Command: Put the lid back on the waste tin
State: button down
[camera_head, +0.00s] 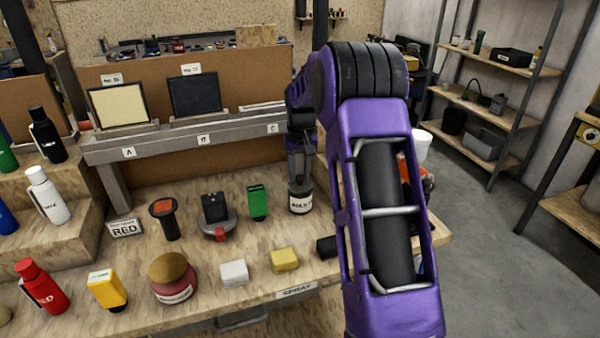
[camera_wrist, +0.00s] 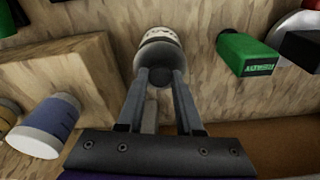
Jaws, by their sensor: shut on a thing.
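The waste tin (camera_head: 300,204) is a small round container with a white label, standing upright on the wooden bench, left of my arm. In the wrist view the tin (camera_wrist: 157,38) is at top centre, beyond my fingertips. My gripper (camera_head: 300,175) points down over the tin. In the wrist view my gripper (camera_wrist: 156,78) is shut on a dark, round piece, which appears to be the lid (camera_wrist: 155,77). The lid is right at the tin's top end. I cannot tell whether it is seated or slightly above. My fingers partly hide it.
A green box (camera_head: 258,203) stands left of the tin and shows in the wrist view (camera_wrist: 247,54). A round device (camera_head: 217,229) is further left. A yellow block (camera_head: 284,260) and a white block (camera_head: 234,272) lie in front. A grey rail (camera_head: 180,141) runs behind.

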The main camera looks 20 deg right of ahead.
grip_release()
dwell(0.6)
jog(key=shift+r, duration=0.1)
jog(key=shift+r+p, duration=0.95)
jog(key=shift+r, duration=2.45)
jog(key=shift+c, duration=0.3)
grip_shut()
